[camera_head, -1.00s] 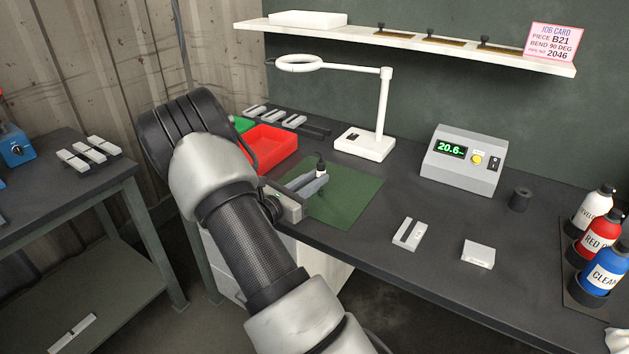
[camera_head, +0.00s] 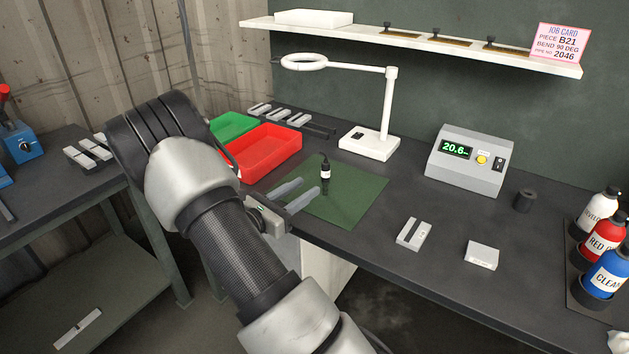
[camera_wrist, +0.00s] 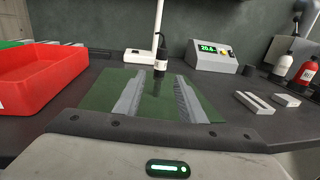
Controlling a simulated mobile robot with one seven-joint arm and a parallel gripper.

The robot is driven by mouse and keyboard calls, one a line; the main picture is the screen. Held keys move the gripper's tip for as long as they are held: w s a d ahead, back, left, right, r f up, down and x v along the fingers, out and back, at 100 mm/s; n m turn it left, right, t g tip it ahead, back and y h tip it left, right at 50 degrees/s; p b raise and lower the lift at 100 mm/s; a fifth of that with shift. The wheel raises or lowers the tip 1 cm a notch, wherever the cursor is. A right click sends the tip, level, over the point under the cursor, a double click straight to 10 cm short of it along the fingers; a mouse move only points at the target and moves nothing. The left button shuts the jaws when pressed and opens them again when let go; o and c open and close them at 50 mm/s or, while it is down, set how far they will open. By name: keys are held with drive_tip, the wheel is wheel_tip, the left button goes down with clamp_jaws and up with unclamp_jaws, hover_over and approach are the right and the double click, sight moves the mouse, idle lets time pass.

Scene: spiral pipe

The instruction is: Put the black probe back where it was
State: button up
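The black probe (camera_head: 325,169), with a white band, stands upright on the green mat (camera_head: 360,190); it also shows in the wrist view (camera_wrist: 161,56). My gripper (camera_head: 309,187) is open and low over the front left of the mat. Its two grey fingers point toward the probe, which stands just beyond their tips, apart from them. In the wrist view the bare mat shows between the fingers. A small black cup-like holder (camera_head: 525,200) stands at the right of the bench near the grey meter (camera_head: 470,160), which reads 20.6.
A red bin (camera_head: 263,150) and a green bin lie left of the mat. A white magnifier lamp (camera_head: 370,144) stands behind it. Two small grey blocks (camera_head: 414,234) lie right of the mat, and bottles (camera_head: 603,275) stand at the far right.

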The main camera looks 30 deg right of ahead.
drive_tip(key=v, duration=0.5)
drive_tip(key=s+a+r+m+g+y, duration=0.1)
drive_tip(key=s+r+m+g+y, duration=0.25)
drive_tip(key=s+m, duration=0.3)
drive_tip(key=s+a+r+m+g+y, duration=0.1)
drive_tip(key=s+r+m+g+y, duration=0.1)
drive_tip(key=s+r+m+y, duration=0.45)
drive_tip(key=s+a+r+m+t+y, duration=0.3)
drive_tip(key=s+a+m, duration=0.1)
drive_tip(key=a, duration=0.4)
drive_tip(key=s+a+r+m+t+y, duration=0.3)
drive_tip(key=s+a, duration=0.3)
drive_tip(key=a, duration=0.2)
drive_tip(key=shift+a+r+m+t+y, duration=0.2)
drive_tip(key=shift+r+m+t+y, duration=0.3)
drive_tip(key=shift+y, duration=0.3)
drive_tip(key=shift+s, duration=0.1)
drive_tip(key=shift+c, duration=0.7)
